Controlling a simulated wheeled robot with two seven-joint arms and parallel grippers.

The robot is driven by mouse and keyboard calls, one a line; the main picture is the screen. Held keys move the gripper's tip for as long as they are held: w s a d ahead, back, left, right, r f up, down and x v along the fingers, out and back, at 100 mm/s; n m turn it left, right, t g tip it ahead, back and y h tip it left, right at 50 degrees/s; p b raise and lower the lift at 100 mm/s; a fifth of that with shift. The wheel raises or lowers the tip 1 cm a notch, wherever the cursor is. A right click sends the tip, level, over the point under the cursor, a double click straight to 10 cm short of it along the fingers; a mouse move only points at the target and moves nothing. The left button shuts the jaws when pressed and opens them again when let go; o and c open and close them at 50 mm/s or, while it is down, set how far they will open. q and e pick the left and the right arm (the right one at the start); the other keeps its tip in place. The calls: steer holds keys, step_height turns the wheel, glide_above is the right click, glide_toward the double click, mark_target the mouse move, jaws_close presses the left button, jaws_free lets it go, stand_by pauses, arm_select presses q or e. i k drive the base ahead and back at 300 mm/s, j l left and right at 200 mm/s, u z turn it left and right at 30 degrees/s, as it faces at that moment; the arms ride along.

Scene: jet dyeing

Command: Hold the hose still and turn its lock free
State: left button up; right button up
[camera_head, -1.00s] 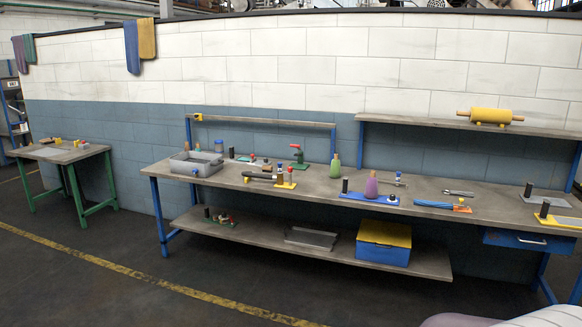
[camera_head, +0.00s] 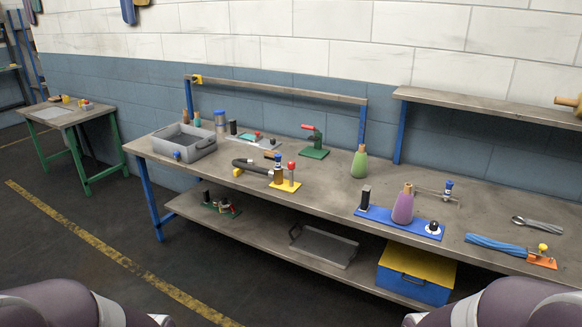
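A dark, curved hose (camera_head: 244,164) lies on the long workbench (camera_head: 330,194), left of its middle. Its right end reaches a small yellow plate (camera_head: 285,185). Fittings stand there: an upright piece with a blue top (camera_head: 277,165) and a post with a red knob (camera_head: 291,172). I cannot tell at this size which part is the lock or how it sits. Only rounded links of my two arms show at the bottom left and bottom right corners. Both grippers are out of view, and nothing of mine touches the hose.
A grey bin (camera_head: 184,146) stands left of the hose. A green stand (camera_head: 314,143), a green bottle (camera_head: 359,161) and a blue plate (camera_head: 380,217) with a purple flask (camera_head: 402,205) are to the right. A yellow-lidded blue box (camera_head: 417,270) sits below.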

mark_target(291, 165)
steer(key=i+j+z, duration=0.15)
steer(key=i+j, duration=0.15)
steer(key=i, duration=0.15)
steer(key=i+j+z, duration=0.15)
steer(key=i+j, duration=0.15)
steer(key=i+j+z, duration=0.15)
steer(key=i+j, duration=0.25)
steer(key=i+j+z, duration=0.1)
steer(key=i+j, duration=0.35)
steer(key=i+j+z, duration=0.15)
steer(key=i+j, duration=0.25)
steer(key=i+j+z, duration=0.15)
steer(key=i+j, duration=0.2)
steer(key=j, duration=0.2)
steer(key=i+j+z, duration=0.15)
steer(key=i+j, duration=0.15)
steer(key=j, duration=0.2)
